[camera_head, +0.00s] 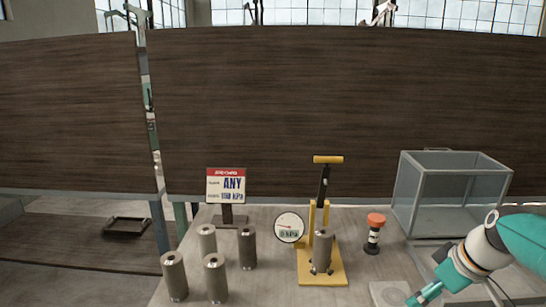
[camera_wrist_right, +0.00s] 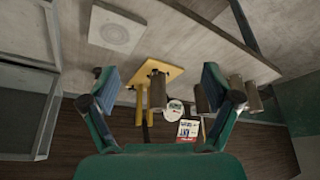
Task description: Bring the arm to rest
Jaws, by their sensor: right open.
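My right arm enters the head view from the right. My right gripper (camera_head: 424,295) is low over the table's right part, near a pale square plate. In the right wrist view its two fingers stand wide apart with nothing held between them (camera_wrist_right: 160,76). The yellow press (camera_head: 322,275) stands at mid table with a grey cylinder (camera_head: 322,250) upright on its base. The press also shows in the right wrist view (camera_wrist_right: 158,70), beyond the fingers. My left gripper is not in view.
Several grey cylinders (camera_head: 215,278) stand at the table's left. A gauge (camera_head: 289,227), a sign (camera_head: 226,185) and a red-topped button post (camera_head: 374,233) stand near the press. A clear framed box (camera_head: 450,190) is at right; the pale square plate (camera_head: 388,290) lies in front.

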